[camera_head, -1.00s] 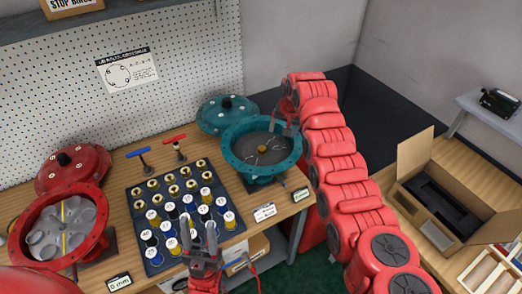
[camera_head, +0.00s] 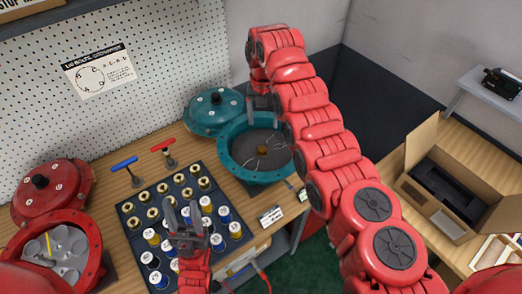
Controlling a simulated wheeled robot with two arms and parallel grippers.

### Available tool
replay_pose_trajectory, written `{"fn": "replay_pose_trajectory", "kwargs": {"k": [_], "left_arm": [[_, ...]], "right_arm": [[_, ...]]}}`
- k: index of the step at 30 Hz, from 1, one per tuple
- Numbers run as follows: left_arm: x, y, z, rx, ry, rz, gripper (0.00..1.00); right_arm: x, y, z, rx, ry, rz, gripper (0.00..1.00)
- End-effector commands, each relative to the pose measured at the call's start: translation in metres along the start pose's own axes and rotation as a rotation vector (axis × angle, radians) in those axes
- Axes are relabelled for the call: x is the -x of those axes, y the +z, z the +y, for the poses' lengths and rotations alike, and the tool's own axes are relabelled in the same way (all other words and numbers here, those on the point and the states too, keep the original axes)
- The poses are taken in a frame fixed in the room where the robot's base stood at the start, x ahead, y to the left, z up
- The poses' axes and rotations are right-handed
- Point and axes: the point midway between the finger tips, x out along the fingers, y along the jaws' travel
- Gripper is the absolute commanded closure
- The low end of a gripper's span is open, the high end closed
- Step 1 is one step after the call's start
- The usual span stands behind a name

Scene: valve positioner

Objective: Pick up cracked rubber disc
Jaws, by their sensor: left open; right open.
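The teal round housing (camera_head: 226,158) stands open on the bench. A dark disc (camera_head: 272,147) with pale crack-like marks lies inside it; I take it for the cracked rubber disc. My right gripper (camera_head: 263,112) points down above the housing's back rim, open and apart from the disc. My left gripper (camera_head: 183,216) is open and empty over the dark tray of labelled cylinders, left of and nearer than the teal housing.
A teal lid (camera_head: 215,108) lies behind the teal housing. The dark tray (camera_head: 183,196) holds several fittings. A red housing (camera_head: 94,238) and red lid (camera_head: 50,190) are at left. Two T-handled tools stand behind the tray. An open carton (camera_head: 440,190) is at right.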

Motion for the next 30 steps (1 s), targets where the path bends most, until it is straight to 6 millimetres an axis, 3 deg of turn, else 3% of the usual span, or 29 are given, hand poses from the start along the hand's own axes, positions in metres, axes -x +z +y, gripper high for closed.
{"fn": "replay_pose_trajectory", "kwargs": {"k": [9, 17, 25, 30], "left_arm": [[-0.004, -0.001, 0.0, 0.0, 0.0, 0.0, 0.5], [0.005, 0.001, 0.0, 0.0, 0.0, 0.0, 0.5], [0.045, 0.008, 0.002, 0.0, 0.0, 0.0, 0.5], [0.051, 0.009, 0.003, 0.0, 0.0, 0.0, 0.5]], "right_arm": [[-0.075, 0.001, 0.0, 0.001, 0.001, -0.003, 0.24], [-0.094, -0.002, -0.001, 0.0, -0.001, 0.001, 0.24], [-0.128, -0.005, -0.003, 0.0, -0.001, 0.002, 0.24], [-0.138, -0.005, -0.003, 0.0, -0.002, 0.003, 0.24]]}}
